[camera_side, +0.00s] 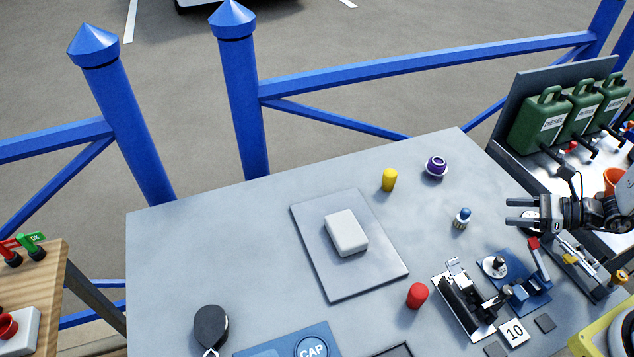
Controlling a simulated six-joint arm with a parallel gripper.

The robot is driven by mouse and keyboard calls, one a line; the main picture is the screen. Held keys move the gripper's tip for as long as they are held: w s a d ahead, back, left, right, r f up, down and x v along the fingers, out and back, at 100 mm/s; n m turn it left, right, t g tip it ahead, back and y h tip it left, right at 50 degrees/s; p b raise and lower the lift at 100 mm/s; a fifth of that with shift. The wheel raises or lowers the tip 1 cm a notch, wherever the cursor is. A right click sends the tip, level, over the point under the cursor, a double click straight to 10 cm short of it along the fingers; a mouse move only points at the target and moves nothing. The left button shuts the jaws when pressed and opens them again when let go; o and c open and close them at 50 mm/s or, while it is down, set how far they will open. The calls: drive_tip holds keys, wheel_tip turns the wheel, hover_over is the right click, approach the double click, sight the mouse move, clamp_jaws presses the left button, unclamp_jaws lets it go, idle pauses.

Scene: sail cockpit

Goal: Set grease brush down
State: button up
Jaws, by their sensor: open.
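My gripper (510,211) is at the right, over the right side of the grey table (230,250). Its two fingers point left and are apart, with nothing seen between them. I cannot pick out the grease brush with certainty. A small blue-topped piece with a pale base (462,218) stands on the table to the left of my gripper. Below my gripper, a narrow tray (596,288) holds slim parts too small to tell apart.
A grey plate with a white block (346,232) lies mid-table. Yellow (389,180) and red (417,295) cylinders and a purple round piece (436,166) stand around it. Metal fixtures (462,302) crowd the lower right. Green diesel cans (541,121) stand behind.

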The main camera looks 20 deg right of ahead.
idle(0.3)
drive_tip(key=shift+s+a+r+n+g, duration=0.15)
drive_tip(key=shift+a+r+n+g, duration=0.05)
drive_tip(key=shift+a+n+g, duration=0.35)
drive_tip(key=s+a+n+g, duration=0.1)
drive_tip(key=a+n+g, duration=0.1)
drive_tip(key=n, duration=0.1)
drive_tip(key=s+a+r+n+g, duration=0.1)
drive_tip(key=s+a+n+g, duration=0.1)
drive_tip(key=n+g, duration=0.1)
drive_tip(key=s+a+r+n+g+h, duration=0.1)
drive_tip(key=s+a+n+g, duration=0.1)
drive_tip(key=n+g, duration=0.1)
drive_tip(key=shift+a+r+n, duration=0.1)
drive_tip(key=shift+n, duration=0.55)
drive_tip(key=n+h, duration=0.1)
drive_tip(key=n, duration=0.1)
drive_tip(key=s+n+g+h, duration=0.1)
drive_tip(key=shift+s+a+r+n, duration=0.1)
drive_tip(key=shift+s+r+n, duration=0.05)
drive_tip(key=shift+r+n, duration=0.25)
drive_tip(key=w+r+n+t+h, duration=0.3)
drive_tip(key=r+n+h, duration=0.3)
drive_tip(key=n, duration=0.5)
drive_tip(key=shift+w+a+n+h, duration=0.25)
drive_tip(key=shift+a+n+h, duration=0.05)
drive_tip(key=shift+a+n, duration=0.1)
